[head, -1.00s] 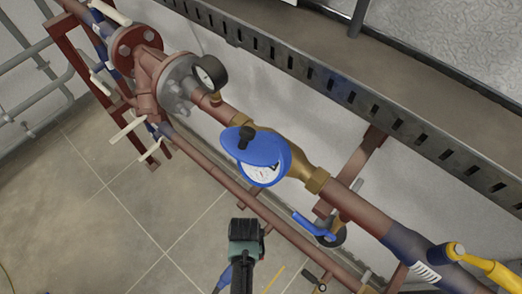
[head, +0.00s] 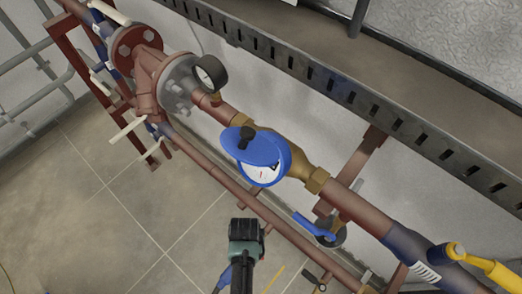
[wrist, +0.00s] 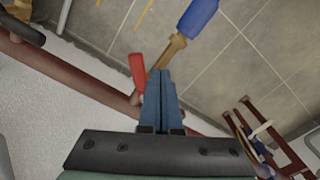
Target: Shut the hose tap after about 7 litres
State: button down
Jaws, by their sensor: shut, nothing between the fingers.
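The water meter (head: 262,174) sits in the red-brown pipe with its blue lid raised; part of its white dial shows, too small to read. In the wrist view a brass tap (wrist: 173,47) with a red lever (wrist: 138,72) has a blue hose piece (wrist: 198,17) on its end. My gripper (wrist: 160,74) is shut and empty. Its blue fingers are beside the red lever, just right of it; I cannot tell whether they touch. In the head view my gripper (head: 244,230) is below the meter, and its fingers and the red lever are hidden.
A blue-handled valve (head: 315,228) is right of my gripper. A black pressure gauge (head: 210,74) and a flanged red fitting (head: 152,78) stand upper left. A yellow lever (head: 485,264) is at lower right. A slotted metal tray (head: 340,96) runs above. Tiled floor (head: 80,215) at left is clear.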

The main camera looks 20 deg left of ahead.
jog(key=shift+f, duration=0.1)
jog(key=shift+f+b, duration=0.95)
jog(key=shift+f, duration=0.2)
